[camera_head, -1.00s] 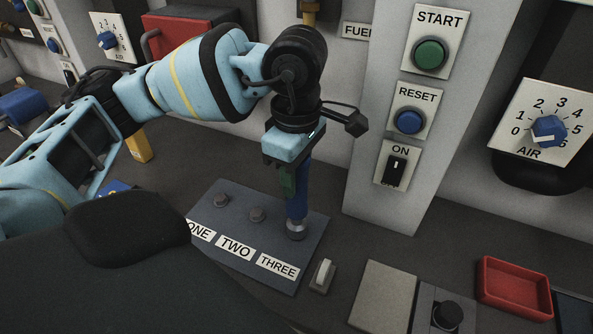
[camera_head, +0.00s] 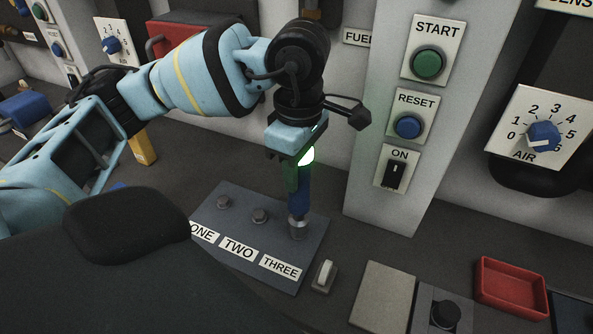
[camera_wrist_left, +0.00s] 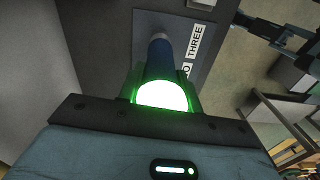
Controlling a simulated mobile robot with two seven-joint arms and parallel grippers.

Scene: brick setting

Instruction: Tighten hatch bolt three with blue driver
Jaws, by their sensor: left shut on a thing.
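My left gripper (camera_head: 297,172) is shut on the blue driver (camera_head: 298,200), which stands upright. The driver's metal tip end (camera_head: 298,228) is over the bolt position behind the THREE label (camera_head: 281,267) on the grey hatch plate (camera_head: 225,260); it hides bolt three. A bright light with a green glow shows at the driver's top, also in the left wrist view (camera_wrist_left: 162,95). The driver's blue shaft (camera_wrist_left: 160,50) points at the plate there. Bolts one (camera_head: 224,202) and two (camera_head: 260,215) are bare. My right gripper is not in view.
A white panel post with START (camera_head: 428,63), RESET (camera_head: 408,126) and ON switches (camera_head: 395,173) stands right of my gripper. A small toggle (camera_head: 324,274), a red tray (camera_head: 511,287) and a black knob (camera_head: 446,313) lie to the right. A yellow object (camera_head: 143,148) stands behind my left arm.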

